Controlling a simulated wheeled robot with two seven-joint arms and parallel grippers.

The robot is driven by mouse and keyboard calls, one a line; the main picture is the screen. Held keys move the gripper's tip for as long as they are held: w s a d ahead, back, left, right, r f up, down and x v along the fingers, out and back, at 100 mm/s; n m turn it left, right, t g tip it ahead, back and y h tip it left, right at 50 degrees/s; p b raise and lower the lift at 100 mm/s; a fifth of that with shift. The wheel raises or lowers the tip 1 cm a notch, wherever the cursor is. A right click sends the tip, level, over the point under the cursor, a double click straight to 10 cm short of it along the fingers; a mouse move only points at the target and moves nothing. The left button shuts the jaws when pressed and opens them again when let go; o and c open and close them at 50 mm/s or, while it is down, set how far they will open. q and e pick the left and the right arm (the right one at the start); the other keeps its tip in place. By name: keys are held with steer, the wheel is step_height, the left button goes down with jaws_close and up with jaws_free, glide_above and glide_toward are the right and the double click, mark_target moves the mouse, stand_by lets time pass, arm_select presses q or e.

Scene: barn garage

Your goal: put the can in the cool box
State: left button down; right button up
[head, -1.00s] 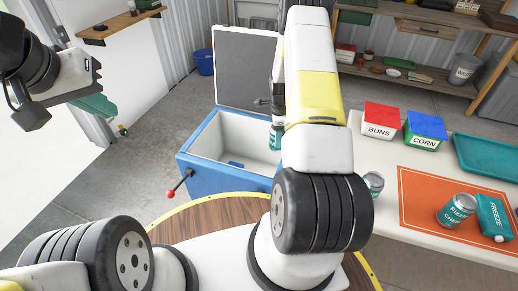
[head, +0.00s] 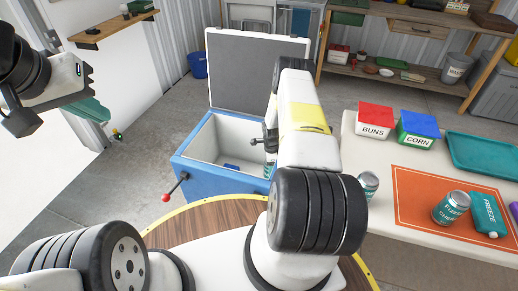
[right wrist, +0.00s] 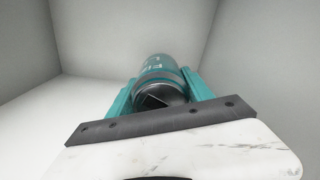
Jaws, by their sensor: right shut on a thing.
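A teal can with a silver end (right wrist: 160,75) is held between the teal fingers of my right gripper (right wrist: 158,90), which is shut on it. In the right wrist view, the pale inner walls of the cool box surround them. In the head view, the can (head: 269,170) is partly hidden by my right arm, inside the right part of the blue cool box (head: 215,178). The box's grey-lined lid (head: 255,70) stands open at the back. My left gripper (head: 90,109) is away at the upper left, apart from everything; its finger gap is unclear.
A white table at right holds another can (head: 368,184), a buns box (head: 374,121), a corn box (head: 418,129) and a teal tray (head: 485,152). A fizzy can (head: 452,208) and a freeze pack (head: 487,214) are on an orange mat (head: 412,205). A red-knobbed lever (head: 168,197) sticks out at the box's left.

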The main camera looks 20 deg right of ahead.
steer(key=shift+f, duration=0.8)
steer(key=shift+f, duration=0.1)
steer(key=o, duration=1.7)
steer(key=shift+f, duration=0.1)
steer(key=shift+o, duration=0.2)
